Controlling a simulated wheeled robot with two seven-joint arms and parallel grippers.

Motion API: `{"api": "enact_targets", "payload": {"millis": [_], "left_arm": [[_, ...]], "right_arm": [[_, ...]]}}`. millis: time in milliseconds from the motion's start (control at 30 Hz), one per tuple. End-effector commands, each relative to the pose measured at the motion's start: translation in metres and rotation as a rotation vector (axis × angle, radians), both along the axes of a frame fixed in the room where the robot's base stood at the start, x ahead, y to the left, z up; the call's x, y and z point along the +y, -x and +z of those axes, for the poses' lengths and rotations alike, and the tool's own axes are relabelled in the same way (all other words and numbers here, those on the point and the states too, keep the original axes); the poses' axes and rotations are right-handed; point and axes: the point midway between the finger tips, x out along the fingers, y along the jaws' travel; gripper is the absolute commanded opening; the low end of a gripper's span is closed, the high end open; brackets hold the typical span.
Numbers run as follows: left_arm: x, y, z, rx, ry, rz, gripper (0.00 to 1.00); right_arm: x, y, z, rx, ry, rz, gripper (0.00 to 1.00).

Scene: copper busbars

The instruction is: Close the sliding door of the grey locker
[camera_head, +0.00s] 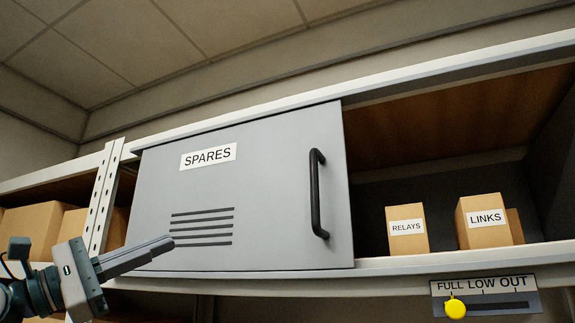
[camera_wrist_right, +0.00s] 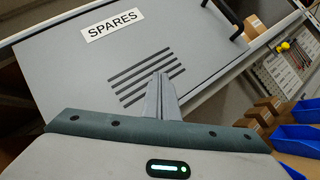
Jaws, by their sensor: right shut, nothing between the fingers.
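The grey sliding door (camera_head: 265,205) with a "SPARES" label covers the left part of the locker in the head view. Its black upright handle (camera_head: 316,195) is near its right edge. The locker's right part is open and shows its inside. My right gripper (camera_head: 170,240) is shut and empty, in front of the door's lower left by the vent slots. In the right wrist view the shut fingers (camera_wrist_right: 160,80) point at the vent slots of the door (camera_wrist_right: 75,85), and the handle (camera_wrist_right: 228,18) is at the top. I cannot tell whether the fingertips touch the door. My left gripper is not in view.
In the open part stand a "RELAYS" box (camera_head: 407,235) and a "LINKS" box (camera_head: 485,228). A "FULL LOW OUT" plate (camera_head: 485,300) with a yellow knob hangs below the shelf edge. A perforated upright (camera_head: 100,200) stands left of the door. Blue bins (camera_wrist_right: 300,130) show in the wrist view.

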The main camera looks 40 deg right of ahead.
Motion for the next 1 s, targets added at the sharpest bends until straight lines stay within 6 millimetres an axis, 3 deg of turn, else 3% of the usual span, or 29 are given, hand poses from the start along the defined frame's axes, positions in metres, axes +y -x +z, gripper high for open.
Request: {"api": "enact_targets", "payload": {"millis": [33,200,400,600,1000], "left_arm": [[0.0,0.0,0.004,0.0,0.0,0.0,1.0],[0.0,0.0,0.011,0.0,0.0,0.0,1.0],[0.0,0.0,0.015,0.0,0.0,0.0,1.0],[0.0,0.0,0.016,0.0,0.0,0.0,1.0],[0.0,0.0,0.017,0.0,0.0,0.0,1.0]], "right_arm": [[-0.002,0.027,0.025,-0.107,-0.052,0.035,0.0],[-0.007,0.099,0.073,-0.428,-0.217,0.156,0.0],[-0.005,0.153,0.1,-0.68,-0.351,0.262,0.0],[-0.003,0.169,0.106,-0.762,-0.397,0.299,0.0],[-0.005,0.169,0.106,-0.762,-0.397,0.298,0.0]]}}
